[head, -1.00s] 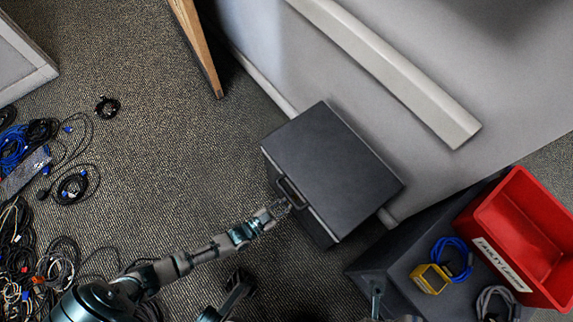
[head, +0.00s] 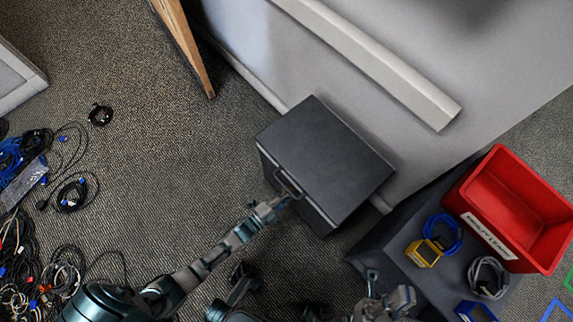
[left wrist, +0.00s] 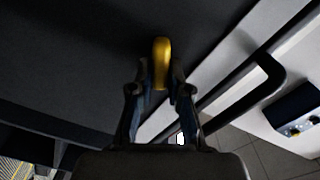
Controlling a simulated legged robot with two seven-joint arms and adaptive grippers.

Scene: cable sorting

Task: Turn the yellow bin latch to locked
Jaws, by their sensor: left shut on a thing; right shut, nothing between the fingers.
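The yellow latch (left wrist: 162,58) shows in the left wrist view as a short rounded lever against a dark surface. My left gripper (left wrist: 160,82) is shut on its lower end. In the head view my left gripper (head: 284,199) is at the front face of the dark grey bin (head: 325,160), beside its handle (head: 287,184). The latch is hidden there. My right gripper (head: 373,276) is shut and empty, low in the head view, in front of the dark bench and away from the bin.
A red bin (head: 515,205) stands on a dark bench (head: 400,240) at right, with a yellow device (head: 423,253), a blue cable (head: 444,232) and a grey cable (head: 488,277). Cable heaps (head: 30,255) lie at left. Carpet between is mostly clear.

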